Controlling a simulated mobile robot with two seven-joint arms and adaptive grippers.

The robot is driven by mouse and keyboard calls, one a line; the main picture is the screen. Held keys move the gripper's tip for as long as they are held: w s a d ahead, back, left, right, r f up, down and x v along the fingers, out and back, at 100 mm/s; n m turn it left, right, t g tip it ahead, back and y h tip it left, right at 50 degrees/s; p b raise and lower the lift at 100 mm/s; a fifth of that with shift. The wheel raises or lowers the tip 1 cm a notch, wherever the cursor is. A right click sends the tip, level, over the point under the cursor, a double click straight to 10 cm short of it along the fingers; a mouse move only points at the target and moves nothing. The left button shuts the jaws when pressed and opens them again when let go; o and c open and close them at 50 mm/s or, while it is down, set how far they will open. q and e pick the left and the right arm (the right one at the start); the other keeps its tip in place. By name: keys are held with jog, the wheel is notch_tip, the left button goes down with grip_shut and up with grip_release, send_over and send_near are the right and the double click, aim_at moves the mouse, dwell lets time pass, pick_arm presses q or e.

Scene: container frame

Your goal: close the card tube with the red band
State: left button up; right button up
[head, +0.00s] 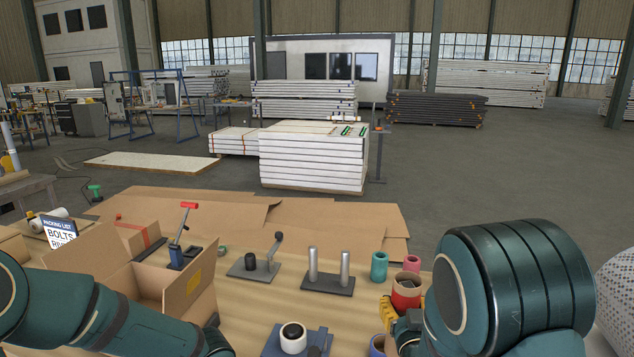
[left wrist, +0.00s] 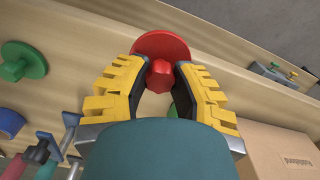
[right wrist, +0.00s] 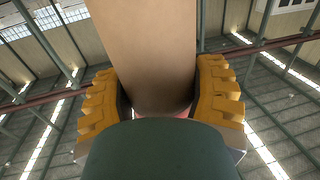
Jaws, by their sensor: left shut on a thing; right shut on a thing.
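The card tube with the red band (head: 406,291) stands at the lower right of the head view, its open top showing. My right gripper (head: 390,312) is shut on a tube; in the right wrist view a tan tube wall (right wrist: 145,50) fills the space between its yellow fingers (right wrist: 160,105). My left gripper (left wrist: 158,95) is shut on the knob of a red cap (left wrist: 160,45), whose round disc faces away from the fingers. The left hand itself is outside the head view; only my left arm shows there. The cap is apart from any tube in view.
A teal tube (head: 379,266) and a pink tube (head: 412,262) stand behind the banded tube. A stand with two metal posts (head: 329,280) is left of them. An open carton (head: 187,290) stands near my left arm. A green cap (left wrist: 24,60) shows in the left wrist view.

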pick_arm(q)
jog(key=shift+a+f+n, duration=0.1)
jog(key=shift+n, duration=0.2)
pick_arm(e)
jog(key=shift+a+r+n+y, duration=0.2)
jog(key=shift+a+n+y, duration=0.2)
jog(key=shift+y, duration=0.1)
jog(key=s+a+n+g+y, duration=0.4)
jog(key=s+a+n+y, duration=0.4)
jog(key=a+y, duration=0.3)
jog(key=a, duration=0.3)
jog(key=shift+s+y, duration=0.3)
jog(key=shift+s, duration=0.05)
